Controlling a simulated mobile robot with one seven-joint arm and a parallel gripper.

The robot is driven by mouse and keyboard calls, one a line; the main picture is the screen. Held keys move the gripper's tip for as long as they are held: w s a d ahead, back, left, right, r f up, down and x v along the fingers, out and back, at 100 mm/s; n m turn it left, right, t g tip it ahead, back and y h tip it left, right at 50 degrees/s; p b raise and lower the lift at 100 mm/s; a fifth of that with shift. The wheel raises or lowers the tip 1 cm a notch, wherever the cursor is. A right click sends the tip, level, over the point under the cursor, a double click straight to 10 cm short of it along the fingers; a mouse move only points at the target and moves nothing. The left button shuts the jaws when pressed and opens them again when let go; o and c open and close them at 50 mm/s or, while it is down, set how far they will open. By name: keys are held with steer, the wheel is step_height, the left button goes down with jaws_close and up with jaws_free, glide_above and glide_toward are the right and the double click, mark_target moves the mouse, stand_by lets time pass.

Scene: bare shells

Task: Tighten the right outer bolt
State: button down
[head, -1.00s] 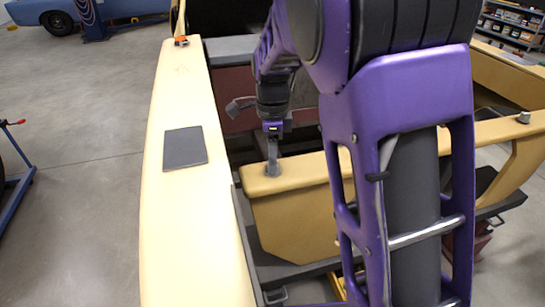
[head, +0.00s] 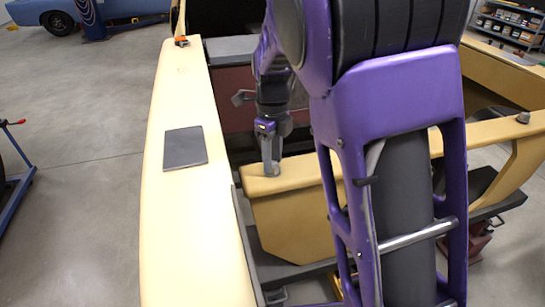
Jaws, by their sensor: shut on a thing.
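My gripper (head: 271,160) points down at the left end of the yellow crossbar (head: 290,179). Its fingers are shut around a bolt on top of the bar. The fingers hide nearly all of that bolt, so how far it sits in the bar cannot be seen. Another grey bolt (head: 522,118) stands on the right part of the crossbar, clear of the gripper. My purple arm covers the middle of the bar and whatever is there.
A long yellow side panel (head: 190,230) runs along the left, with a dark grey flat plate (head: 185,147) and a small orange item (head: 181,41) on it. A blue stand (head: 20,180) is at far left. Open grey floor lies between.

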steer(key=shift+w+r, duration=0.15)
steer(key=shift+r, duration=0.05)
steer(key=c, duration=0.7)
jaws_free()
steer(key=shift+o, duration=1.3)
steer(key=shift+f, duration=0.15)
step_height(320, 180, up, 18)
steer(key=shift+f, duration=0.25)
steer(key=shift+s, duration=0.2)
